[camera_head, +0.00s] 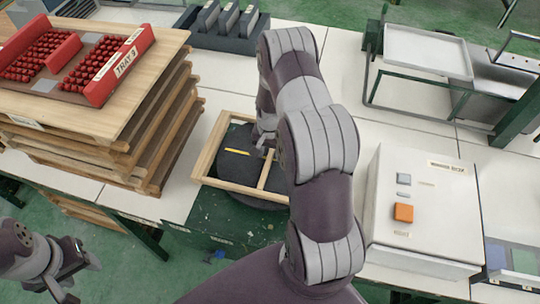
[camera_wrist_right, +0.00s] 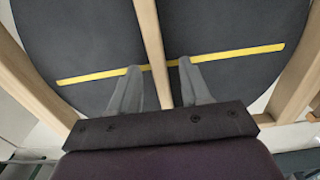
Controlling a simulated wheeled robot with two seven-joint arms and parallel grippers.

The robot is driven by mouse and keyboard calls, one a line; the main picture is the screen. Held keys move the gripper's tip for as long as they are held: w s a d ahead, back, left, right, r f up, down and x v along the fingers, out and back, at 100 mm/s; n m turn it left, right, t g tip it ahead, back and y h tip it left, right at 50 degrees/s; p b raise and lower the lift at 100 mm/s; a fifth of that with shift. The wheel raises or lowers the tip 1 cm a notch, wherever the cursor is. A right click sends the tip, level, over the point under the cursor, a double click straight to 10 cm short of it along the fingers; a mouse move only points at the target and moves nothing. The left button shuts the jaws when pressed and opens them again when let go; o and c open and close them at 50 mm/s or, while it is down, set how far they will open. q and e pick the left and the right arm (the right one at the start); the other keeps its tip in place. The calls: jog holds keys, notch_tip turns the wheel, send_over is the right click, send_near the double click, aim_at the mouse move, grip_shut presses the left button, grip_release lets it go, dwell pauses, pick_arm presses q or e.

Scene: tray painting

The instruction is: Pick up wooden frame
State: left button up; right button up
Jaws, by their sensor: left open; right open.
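The wooden frame (camera_head: 209,150) is pale wood with a middle bar and lies over a dark round disc (camera_head: 237,165) with a yellow stripe. My right arm hides its right part in the head view. My right gripper (camera_head: 264,138) is above the frame. In the right wrist view its two grey fingers (camera_wrist_right: 159,70) stand open, one on each side of the frame's middle bar (camera_wrist_right: 150,35). I cannot tell whether they touch it. My left gripper (camera_head: 80,279) is open and empty at the lower left, away from the frame.
Stacked wooden trays (camera_head: 150,140) stand left of the frame, with a red tray (camera_head: 115,75) of small red items on top. A white box (camera_head: 425,240) with an orange button stands at the right. A metal rack (camera_head: 425,50) is at the back right.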

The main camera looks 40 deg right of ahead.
jog(key=shift+d+f, duration=0.1)
jog(key=shift+d, duration=0.05)
jog(key=c, duration=0.6)
grip_shut()
jog(key=shift+r, duration=0.2)
